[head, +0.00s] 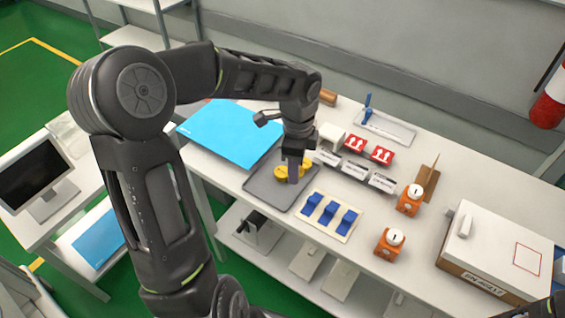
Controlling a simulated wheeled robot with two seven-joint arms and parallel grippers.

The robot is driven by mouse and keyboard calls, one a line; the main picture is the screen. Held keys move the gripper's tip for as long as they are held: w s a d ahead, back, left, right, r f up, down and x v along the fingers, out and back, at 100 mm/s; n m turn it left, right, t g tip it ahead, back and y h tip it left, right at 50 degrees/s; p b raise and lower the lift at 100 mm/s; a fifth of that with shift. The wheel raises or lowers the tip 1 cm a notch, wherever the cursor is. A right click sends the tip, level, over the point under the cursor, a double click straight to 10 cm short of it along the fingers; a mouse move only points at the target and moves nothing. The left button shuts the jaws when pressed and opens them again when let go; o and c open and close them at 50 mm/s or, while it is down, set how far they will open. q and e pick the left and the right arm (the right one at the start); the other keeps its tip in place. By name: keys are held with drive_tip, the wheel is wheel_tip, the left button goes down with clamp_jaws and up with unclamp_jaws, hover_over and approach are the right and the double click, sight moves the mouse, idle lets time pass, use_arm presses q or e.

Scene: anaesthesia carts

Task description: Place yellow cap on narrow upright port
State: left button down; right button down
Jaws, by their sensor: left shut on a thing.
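Yellow pieces (284,173) show at the dark grey tray (262,190) on the table, right at the jaws of my left gripper (293,177). My left gripper points down over the tray and is shut on a yellow cap, partly hidden by the fingers. I cannot tell how many yellow pieces there are, or whether the held one touches the tray. I cannot single out the narrow upright port. A slim blue upright piece (367,106) stands on a pale tray (392,127) at the back. My right gripper is not in view.
A blue mat (232,132) lies left of the tray. A cream holder with blue pieces (330,214), two orange units with white tops (389,242), red-marked boxes (382,155) and grey labelled blocks (355,171) stand to the right. A white-topped box (500,246) fills the right end.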

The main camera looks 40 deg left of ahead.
use_arm(q)
drive_tip(key=w+d+f+n, duration=0.1)
drive_tip(key=d+n, duration=0.2)
drive_tip(key=n, duration=0.1)
drive_tip(key=w+d+f+n, duration=0.2)
drive_tip(key=d+n, duration=0.1)
drive_tip(key=n, duration=0.1)
drive_tip(key=w+d+f+n, duration=0.2)
drive_tip(key=n, duration=0.2)
drive_tip(key=shift+w+d, duration=0.15)
drive_tip(key=shift+d, duration=0.25)
drive_tip(key=shift+w+d+f+n, duration=0.3)
drive_tip(key=shift+d+n, duration=0.25)
drive_tip(key=shift+n, duration=0.25)
